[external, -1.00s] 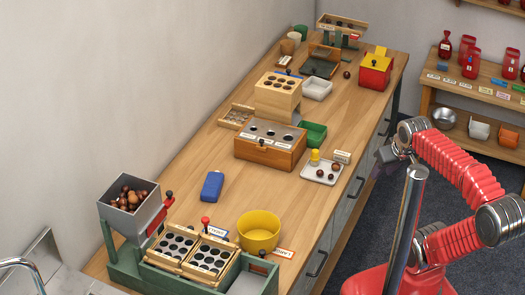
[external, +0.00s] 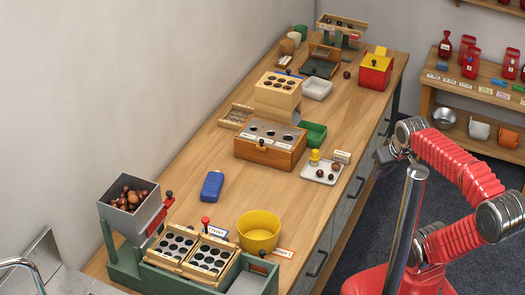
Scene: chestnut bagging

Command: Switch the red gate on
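A grey hopper (external: 129,203) full of brown chestnuts stands on a green frame at the near left of the bench. A red gate plate (external: 157,221) sits at the hopper's right side, with a black-knobbed handle (external: 169,197) at its upper end. A separate red knob (external: 205,221) stands by the wooden-framed hole trays (external: 190,250) in front of the hopper. My gripper (external: 382,157) hangs at the end of the red arm, right of the bench and far from the hopper. It is small and dark, and its fingers cannot be made out.
A yellow bowl (external: 259,232) and a blue block (external: 212,186) lie near the hopper. A wooden box with holes (external: 270,148), a green bin (external: 313,134) and a white tray (external: 322,172) stand mid-bench. A metal post (external: 405,230) rises beside my arm. Bench space behind the bowl is clear.

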